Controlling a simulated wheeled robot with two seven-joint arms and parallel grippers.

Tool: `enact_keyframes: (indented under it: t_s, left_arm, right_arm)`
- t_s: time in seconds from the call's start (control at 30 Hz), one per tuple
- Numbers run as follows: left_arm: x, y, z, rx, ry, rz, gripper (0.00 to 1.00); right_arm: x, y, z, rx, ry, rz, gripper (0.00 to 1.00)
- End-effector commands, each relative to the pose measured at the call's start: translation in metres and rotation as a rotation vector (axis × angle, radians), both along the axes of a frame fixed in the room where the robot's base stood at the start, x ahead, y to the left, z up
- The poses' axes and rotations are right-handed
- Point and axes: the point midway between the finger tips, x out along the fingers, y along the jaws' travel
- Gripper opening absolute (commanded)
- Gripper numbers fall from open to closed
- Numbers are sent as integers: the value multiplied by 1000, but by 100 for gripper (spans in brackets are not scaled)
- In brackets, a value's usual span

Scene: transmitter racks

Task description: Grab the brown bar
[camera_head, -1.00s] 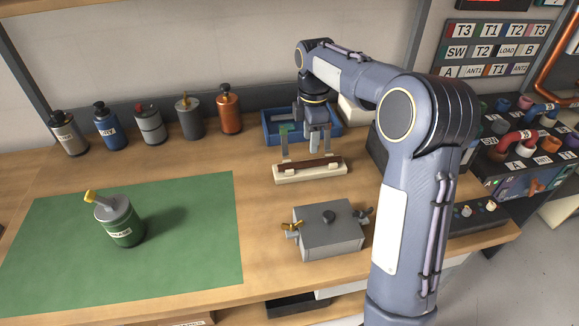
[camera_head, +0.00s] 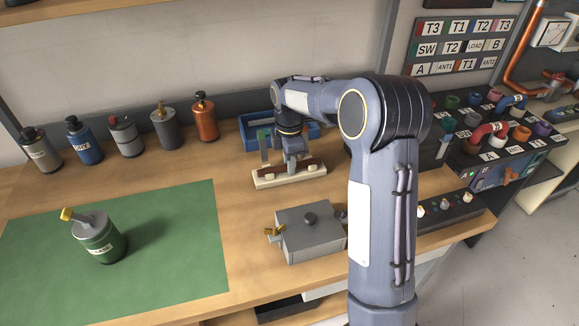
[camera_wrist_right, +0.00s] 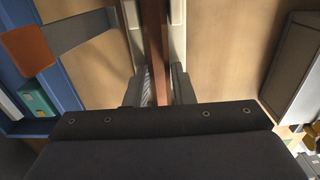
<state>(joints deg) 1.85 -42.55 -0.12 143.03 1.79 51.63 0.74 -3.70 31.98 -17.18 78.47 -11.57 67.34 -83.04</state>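The brown bar (camera_head: 306,164) lies in a cream holder (camera_head: 262,182) on the wooden bench, behind the grey box. In the right wrist view the bar (camera_wrist_right: 156,30) runs away between the two fingers of my right gripper (camera_wrist_right: 163,85). The fingers are low, one on each side of the bar and very close to it; whether they press on it is not clear. In the head view my right gripper (camera_head: 291,165) is over the middle of the bar and hides part of it. My left gripper is not in view.
A blue tray (camera_head: 252,144) stands just behind the holder. A grey box (camera_head: 310,240) with a knob stands in front. Several bottles line the wall, and a transmitter rack (camera_head: 478,150) is at the right.

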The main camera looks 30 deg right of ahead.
Motion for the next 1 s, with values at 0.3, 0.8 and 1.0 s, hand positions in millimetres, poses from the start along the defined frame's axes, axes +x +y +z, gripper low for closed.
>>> enact_keyframes:
  t_s: [0.3, 0.8, 1.0]
  left_arm:
    - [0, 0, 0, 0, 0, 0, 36]
    - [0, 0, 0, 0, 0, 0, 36]
    - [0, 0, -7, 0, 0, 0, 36]
  right_arm:
    - [0, 0, 1, 0, -1, 0, 0]
    - [0, 1, 36, -1, -7, 0, 0]
    - [-33, 19, 78, 1, -9, 3, 0]
